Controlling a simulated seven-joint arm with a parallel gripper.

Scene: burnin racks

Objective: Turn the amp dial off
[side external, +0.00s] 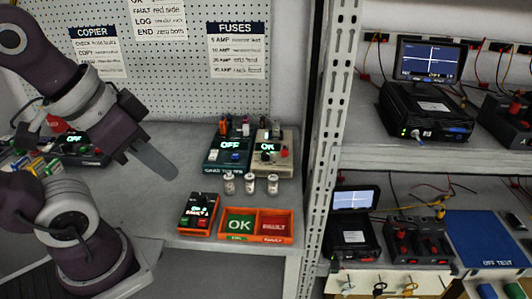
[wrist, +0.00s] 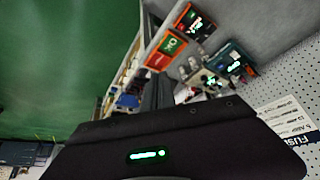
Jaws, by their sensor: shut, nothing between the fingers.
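No dial can be read as the amp dial; the labels are too small. Another dark unit (side external: 82,150) showing "OFF" is at the far left, partly behind my arm. My gripper (side external: 170,173) is shut and empty, held in the air left of the teal box and apart from it. In the wrist view, the teal box (wrist: 233,58) is tilted at the right, beyond my gripper (wrist: 156,92).
Small vials (side external: 251,184) stand before the boxes. An orange counter unit (side external: 199,213) and an orange OK/FAULT tray (side external: 256,239) sit near the front edge. A perforated post (side external: 330,120) separates the bench from shelves holding a black instrument (side external: 425,110) and a blue mat (side external: 490,240).

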